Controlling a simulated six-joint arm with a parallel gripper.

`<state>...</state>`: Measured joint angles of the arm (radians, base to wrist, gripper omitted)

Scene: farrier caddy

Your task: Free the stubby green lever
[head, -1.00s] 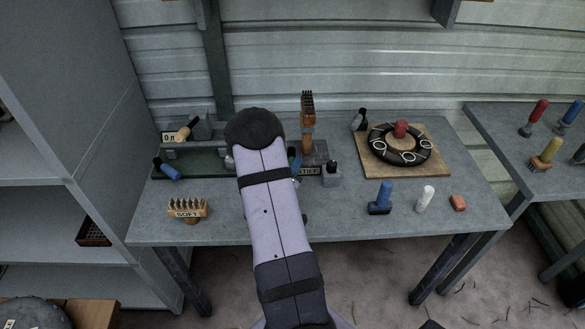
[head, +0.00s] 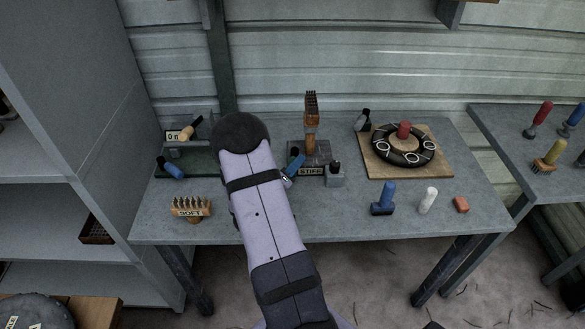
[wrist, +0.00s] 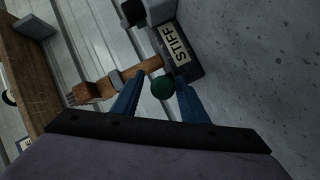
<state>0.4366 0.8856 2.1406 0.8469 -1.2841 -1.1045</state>
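The stubby green lever shows as a round dark green knob (wrist: 162,87) in the wrist view, beside the dark block labelled STIFF (wrist: 184,52). My gripper (wrist: 160,77) has two blue fingers, one on either side of the knob. The fingers stand apart, with a gap visible at least on the left; contact on the right is unclear. In the head view a blue finger (head: 294,162) shows just left of the STIFF block (head: 313,170), and my arm hides the lever there. A wooden-handled brush (head: 311,125) stands upright at that block.
A black ring (head: 404,145) sits on a wooden board (head: 376,170) at the right. Blue, white and orange pieces stand at the front right.

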